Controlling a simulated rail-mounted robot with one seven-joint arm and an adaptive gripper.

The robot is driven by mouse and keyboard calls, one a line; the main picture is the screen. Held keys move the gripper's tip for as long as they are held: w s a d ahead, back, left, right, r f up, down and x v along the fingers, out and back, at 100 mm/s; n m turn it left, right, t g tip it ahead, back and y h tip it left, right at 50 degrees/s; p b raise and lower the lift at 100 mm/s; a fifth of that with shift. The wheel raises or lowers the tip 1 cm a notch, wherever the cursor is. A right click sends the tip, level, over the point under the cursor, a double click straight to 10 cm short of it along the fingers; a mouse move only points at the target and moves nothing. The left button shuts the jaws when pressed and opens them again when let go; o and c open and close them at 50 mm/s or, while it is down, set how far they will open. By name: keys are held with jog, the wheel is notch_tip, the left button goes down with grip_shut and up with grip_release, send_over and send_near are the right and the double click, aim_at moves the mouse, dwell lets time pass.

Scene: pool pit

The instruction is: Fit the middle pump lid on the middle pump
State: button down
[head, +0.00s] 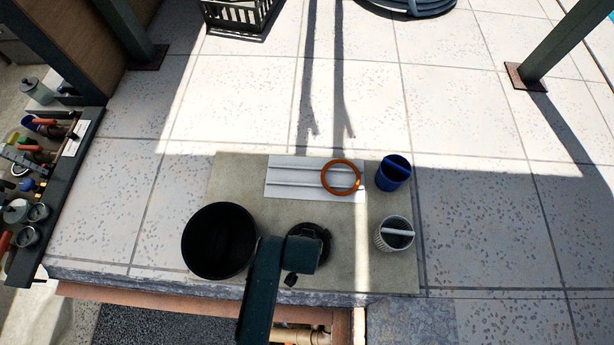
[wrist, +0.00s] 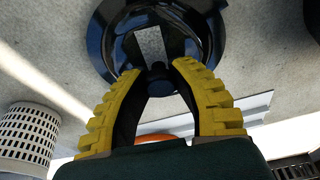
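A dark round lid with a pale grey label (wrist: 152,42) and a small knob lies under my gripper on the concrete slab; I take it for the middle pump lid. In the head view the lid (head: 323,236) is partly covered by my arm. My gripper (wrist: 157,68) has yellow ribbed fingers spread apart, one on each side of the knob. Gaps appear between fingertips and knob; whether either touches is hard to tell. In the head view the fingers are hidden behind my arm. The middle pump cannot be made out in either view.
On the slab (head: 240,177) stand a black bucket (head: 219,241) left of the lid, a blue basket (head: 394,172) and a white basket (head: 394,234) right. An orange ring (head: 341,177) lies on a white ribbed sheet (head: 292,190) behind. Orange-brown pit edging (head: 160,299) runs in front.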

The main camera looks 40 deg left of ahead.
jog(key=shift+r, duration=0.15)
jog(key=shift+r+p, duration=0.65)
jog(key=shift+r, duration=1.25)
